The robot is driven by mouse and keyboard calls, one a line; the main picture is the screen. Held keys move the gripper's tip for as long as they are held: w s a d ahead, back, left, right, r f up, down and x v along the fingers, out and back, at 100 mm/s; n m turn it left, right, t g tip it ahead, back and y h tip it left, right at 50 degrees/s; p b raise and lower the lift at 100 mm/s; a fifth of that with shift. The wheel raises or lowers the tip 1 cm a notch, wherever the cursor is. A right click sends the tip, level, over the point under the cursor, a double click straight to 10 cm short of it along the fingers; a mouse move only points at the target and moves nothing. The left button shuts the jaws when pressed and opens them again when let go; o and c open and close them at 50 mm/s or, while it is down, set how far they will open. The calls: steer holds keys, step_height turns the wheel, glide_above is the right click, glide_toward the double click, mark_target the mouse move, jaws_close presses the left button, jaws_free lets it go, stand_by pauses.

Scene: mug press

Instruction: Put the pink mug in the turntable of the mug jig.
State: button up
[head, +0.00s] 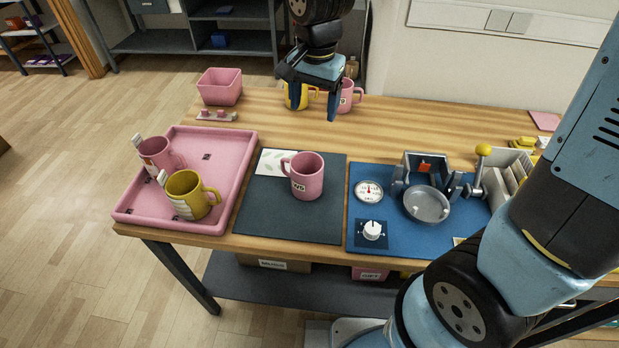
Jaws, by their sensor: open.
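A pink mug (307,178) stands upright on the dark grey mat (284,222) in the middle of the table, its handle to the left and a small label on its front. The mug jig sits on a blue mat (362,185) to the right, with a round grey turntable (427,204) that looks empty. My gripper (314,103) points down above the back of the table, behind the pink mug and apart from it. Its fingers are open with nothing seen held. It partly hides a yellow mug (303,95) and another pink mug (346,96) at the back.
A pink tray (230,177) at left holds a pink mug (160,155) and a yellow mug (187,195). A lever with a yellow knob (483,150), a dial (369,191) and a white knob (373,229) surround the turntable. A pink bin (220,86) stands at back left.

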steer(key=m, duration=0.1)
glide_above(288, 174)
step_height(288, 174, down, 5)
steer(key=shift+g, duration=0.4)
step_height(288, 174, down, 14)
steer(key=shift+r, duration=0.15)
steer(key=shift+w, duration=0.1)
jaws_close()
stand_by(0.5)
